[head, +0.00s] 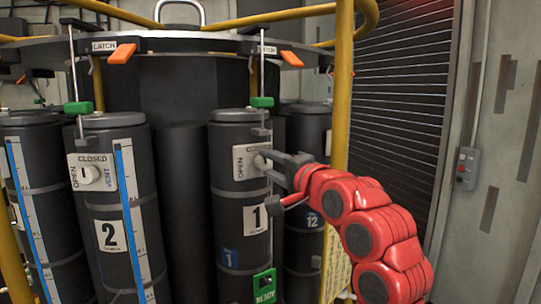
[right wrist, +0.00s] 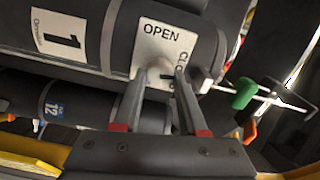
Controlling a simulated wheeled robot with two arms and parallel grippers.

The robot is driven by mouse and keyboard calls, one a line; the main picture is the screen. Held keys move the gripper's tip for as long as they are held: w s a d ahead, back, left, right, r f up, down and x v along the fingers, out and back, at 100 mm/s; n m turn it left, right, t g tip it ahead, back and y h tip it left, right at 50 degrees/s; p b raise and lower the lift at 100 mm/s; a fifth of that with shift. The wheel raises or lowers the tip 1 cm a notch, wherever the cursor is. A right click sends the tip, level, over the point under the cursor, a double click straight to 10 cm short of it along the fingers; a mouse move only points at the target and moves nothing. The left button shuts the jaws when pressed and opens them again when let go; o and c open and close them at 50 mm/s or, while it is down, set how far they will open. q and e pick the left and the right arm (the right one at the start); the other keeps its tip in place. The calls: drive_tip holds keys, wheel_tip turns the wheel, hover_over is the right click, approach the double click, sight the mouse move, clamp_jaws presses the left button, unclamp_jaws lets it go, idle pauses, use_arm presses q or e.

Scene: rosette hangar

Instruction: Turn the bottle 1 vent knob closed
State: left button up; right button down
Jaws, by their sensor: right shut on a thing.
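Bottle 1 (head: 226,215) is a dark upright cylinder with a white "1" label, in the middle of the head view. Its pale vent plate (head: 241,172) reads OPEN and CLOSED; it also shows in the right wrist view (right wrist: 145,45). My right gripper (head: 266,161) reaches in from the right, its two grey fingers at the plate. In the right wrist view the fingers (right wrist: 166,74) are shut on the vent knob (right wrist: 159,70), which is mostly hidden between them. The knob's exact angle cannot be told. My left gripper is not in view.
Bottle 2 (head: 130,250), with its own vent knob (head: 90,175), stands to the left. Bottle 12 (head: 305,255) is behind on the right. A yellow post (head: 343,90) rises close to my right arm. Orange latch handles (head: 122,53) hang from the ring above.

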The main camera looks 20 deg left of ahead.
drive_tip(key=shift+m+p, duration=0.75)
drive_tip(key=shift+m, duration=0.25)
drive_tip(key=shift+f, duration=0.1)
drive_tip(key=shift+c, duration=2.2)
unclamp_jaws()
drive_tip(key=shift+d, duration=0.1)
